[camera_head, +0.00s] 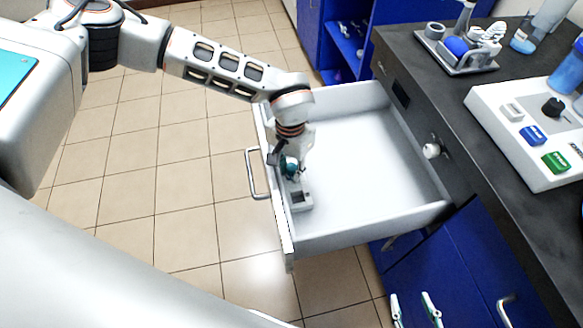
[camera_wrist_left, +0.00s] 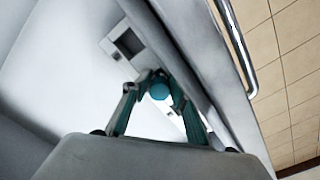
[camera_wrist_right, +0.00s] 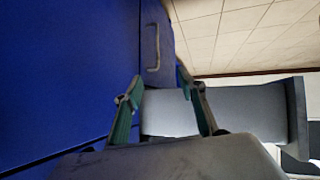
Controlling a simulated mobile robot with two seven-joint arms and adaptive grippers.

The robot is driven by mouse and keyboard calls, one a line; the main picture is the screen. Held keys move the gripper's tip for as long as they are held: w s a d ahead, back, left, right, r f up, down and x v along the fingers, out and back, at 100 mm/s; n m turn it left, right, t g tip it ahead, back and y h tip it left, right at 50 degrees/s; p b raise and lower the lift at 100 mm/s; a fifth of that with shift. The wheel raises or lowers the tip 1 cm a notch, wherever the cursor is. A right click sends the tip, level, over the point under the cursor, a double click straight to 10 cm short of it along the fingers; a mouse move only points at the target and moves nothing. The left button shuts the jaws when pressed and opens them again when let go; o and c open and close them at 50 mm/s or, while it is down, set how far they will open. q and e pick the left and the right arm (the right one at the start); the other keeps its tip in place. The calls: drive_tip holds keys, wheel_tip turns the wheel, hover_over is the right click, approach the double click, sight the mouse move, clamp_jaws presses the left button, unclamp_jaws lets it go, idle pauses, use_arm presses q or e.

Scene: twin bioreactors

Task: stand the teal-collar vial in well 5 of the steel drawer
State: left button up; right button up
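The white drawer (camera_head: 375,150) is pulled open. A pale grey block (camera_head: 302,206) with a dark square opening lies along its front wall; the block (camera_wrist_left: 112,47) also shows in the left wrist view. My left gripper (camera_head: 287,165) reaches down inside the drawer by the front wall. Its fingers (camera_wrist_left: 160,80) close in around a small teal round top (camera_wrist_left: 160,91), which appears to be the vial's. The vial's lower part is hidden, so I cannot tell whether it sits in a well. No well numbers are readable. My right gripper (camera_head: 414,306) is open and empty, low beside the blue cabinet.
The drawer's handle (camera_head: 252,174) faces the tiled floor. The dark counter (camera_head: 440,95) beside the drawer holds a tray (camera_head: 460,62) of glassware and a white control box (camera_head: 515,125) with coloured buttons. A white knob (camera_head: 431,151) sticks out. Most of the drawer floor is clear.

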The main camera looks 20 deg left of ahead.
sight(291, 167)
use_arm(q)
wheel_tip(291, 167, up, 6)
drive_tip(key=shift+w+r+p, duration=0.1)
drive_tip(key=shift+w+p, duration=0.05)
drive_tip(key=shift+p, duration=0.6)
wheel_tip(291, 167, up, 6)
drive_tip(key=p, duration=0.1)
use_arm(e)
drive_tip(key=shift+s+d+r, duration=0.1)
drive_tip(key=shift+d, duration=0.3)
use_arm(q)
drive_tip(key=shift+d, duration=0.1)
use_arm(e)
drive_tip(key=shift+r, duration=0.1)
